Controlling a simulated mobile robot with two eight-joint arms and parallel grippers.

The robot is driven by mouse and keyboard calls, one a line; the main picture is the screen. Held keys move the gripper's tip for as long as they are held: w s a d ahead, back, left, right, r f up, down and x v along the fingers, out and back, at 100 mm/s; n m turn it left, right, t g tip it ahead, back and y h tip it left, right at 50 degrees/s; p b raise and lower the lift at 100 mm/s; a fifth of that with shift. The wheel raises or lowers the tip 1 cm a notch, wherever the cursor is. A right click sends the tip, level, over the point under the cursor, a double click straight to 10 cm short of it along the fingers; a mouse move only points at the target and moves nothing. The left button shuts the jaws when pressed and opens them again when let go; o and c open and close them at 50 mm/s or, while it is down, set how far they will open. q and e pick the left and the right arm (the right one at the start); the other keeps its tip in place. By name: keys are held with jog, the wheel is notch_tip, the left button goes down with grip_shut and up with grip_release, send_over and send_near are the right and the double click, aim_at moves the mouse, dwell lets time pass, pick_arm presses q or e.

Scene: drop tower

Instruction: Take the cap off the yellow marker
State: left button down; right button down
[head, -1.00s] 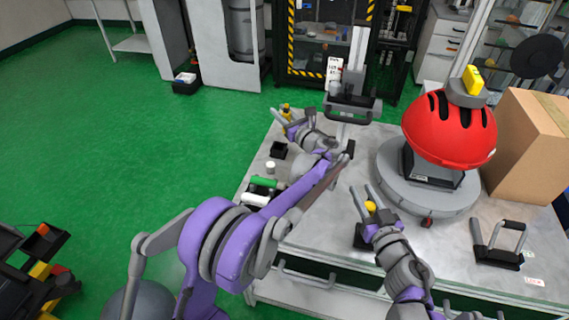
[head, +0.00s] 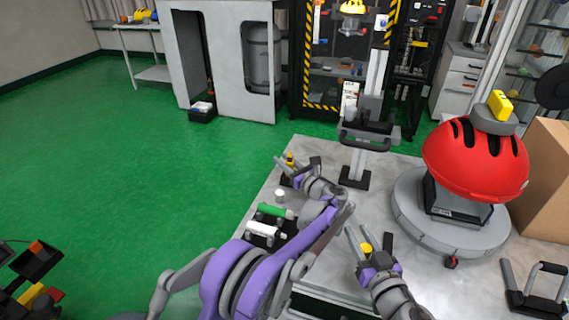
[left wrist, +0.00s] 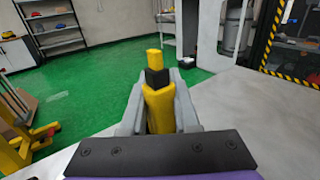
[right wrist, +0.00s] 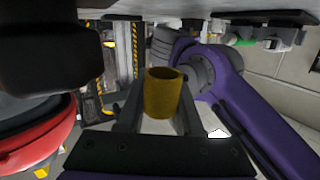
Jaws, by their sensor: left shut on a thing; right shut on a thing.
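My left gripper (head: 284,162) is shut on the yellow marker (head: 290,159) above the far left part of the table. In the left wrist view the marker (left wrist: 159,108) points away from the jaws, with a black collar and a narrower yellow tip bare at its far end. My right gripper (head: 358,240) is shut on the yellow cap (head: 366,248), nearer the front. In the right wrist view the cap (right wrist: 163,94) is a hollow cylinder with its open end showing. Cap and marker are well apart.
A green marker (head: 271,209) and a white marker (head: 263,229) lie in black holders at the table's left edge, near a small white cylinder (head: 280,195). A red helmet (head: 470,165) on a round grey base stands right. A grey stand (head: 355,178) is behind my grippers.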

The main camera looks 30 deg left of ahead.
pick_arm(q)
jog(key=shift+f, duration=0.2)
jog(key=c, duration=0.7)
grip_release()
jog(key=shift+o, duration=0.2)
jog(key=shift+r, duration=0.2)
